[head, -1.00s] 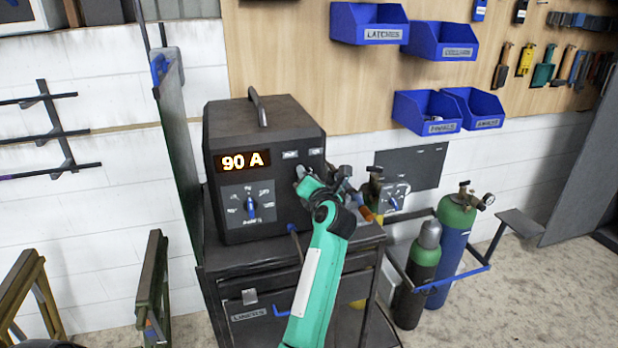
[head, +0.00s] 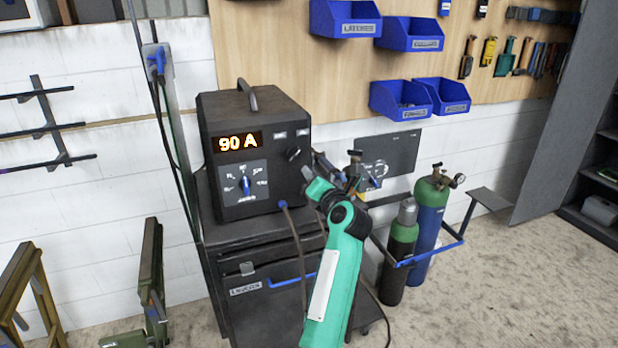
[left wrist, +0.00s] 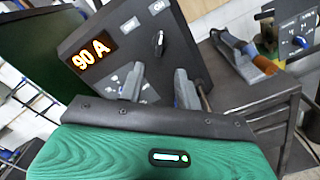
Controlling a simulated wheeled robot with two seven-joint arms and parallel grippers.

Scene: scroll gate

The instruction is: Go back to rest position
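My left gripper (head: 325,168) is just right of the black welding machine (head: 228,165), clear of its front knob (head: 294,154). In the left wrist view, the two fingers of my left gripper (left wrist: 158,82) stand apart with nothing between them. The knob (left wrist: 158,42) shows beyond them on the machine's face. The machine's display (head: 238,142) reads 90 A, and a blue-pointer dial (head: 245,187) sits below it. My right gripper is not in view.
The machine stands on a dark cart (head: 255,265) against the wall. Green and blue gas cylinders (head: 428,222) stand right of it in a rack. Blue bins (head: 345,20) hang above. The floor at right is clear.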

